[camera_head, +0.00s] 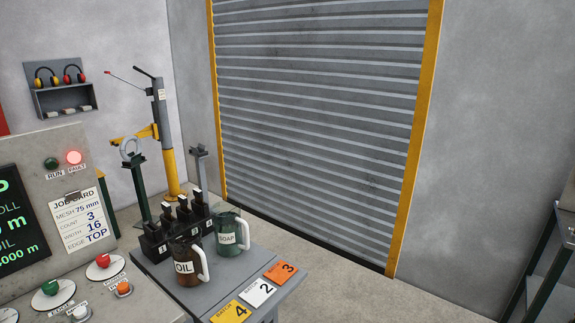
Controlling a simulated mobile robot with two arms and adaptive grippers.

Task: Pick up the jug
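Two jugs stand upright on the grey cart top (225,289). A brown jug (185,271) labelled OIL, with a white handle on its right side, is nearer to me. A green jug (224,238) labelled SOAP, with a white handle, stands behind it to the right. Neither of my grippers shows in the head view.
A black holder (152,243) with several upright dark tools stands left of the jugs. Numbered cards, orange (281,272), white (258,292) and yellow (231,312), lie on the cart's right side. A control panel (70,205) with buttons fills the left. Open floor (345,290) lies right of the cart.

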